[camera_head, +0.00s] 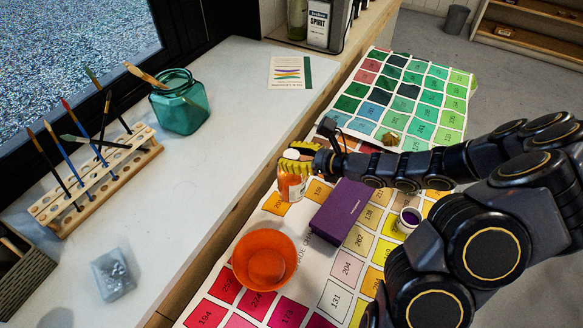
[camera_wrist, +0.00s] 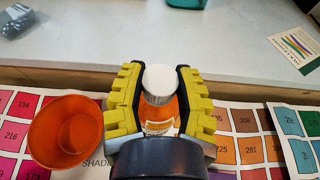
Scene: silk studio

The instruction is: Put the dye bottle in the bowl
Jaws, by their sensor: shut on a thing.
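The dye bottle (camera_head: 290,185) has an orange body and a white cap. In the wrist view the dye bottle (camera_wrist: 160,100) stands between the yellow fingers. My gripper (camera_head: 298,160) is shut on it, and the fingers hide part of its sides. In the wrist view my gripper (camera_wrist: 158,95) has one finger on each side of the bottle. The orange bowl (camera_head: 266,256) sits on the colour chart, nearer the camera than the bottle. In the wrist view the bowl (camera_wrist: 66,130) is to the left of my gripper, and its inside looks empty. I cannot tell whether the bottle touches the chart.
A purple box (camera_head: 341,211) lies right of the bottle. A small cup of purple dye (camera_head: 409,219) stands farther right. A wooden brush rack (camera_head: 95,175) and teal jar (camera_head: 180,103) are on the white sill. A gold-coloured lump (camera_head: 391,138) lies on the green chart.

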